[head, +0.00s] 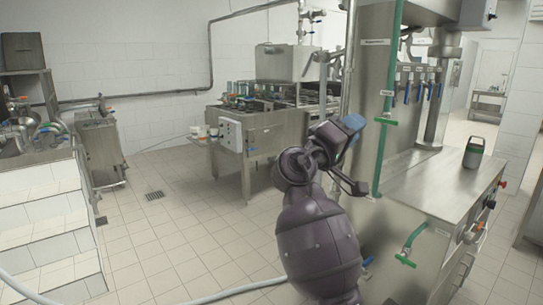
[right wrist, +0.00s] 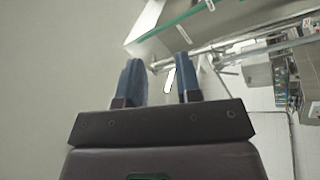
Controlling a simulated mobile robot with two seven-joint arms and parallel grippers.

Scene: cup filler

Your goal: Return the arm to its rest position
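My right arm reaches up in the lower middle of the head view. Its gripper (head: 356,156) is in the air in front of the left side of the steel filling machine (head: 362,75). The two blue-padded fingers stand apart with nothing between them. The right wrist view also shows this gripper (right wrist: 161,80) open and empty. My left gripper is not in view.
Green pipes (head: 388,105) and a green-handled tap (head: 407,255) are on the machine's near side, close to my right arm. Several blue-handled taps (head: 420,92) hang above the counter. A pale hose (head: 235,292) lies on the tiled floor. The floor at left centre is mostly clear.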

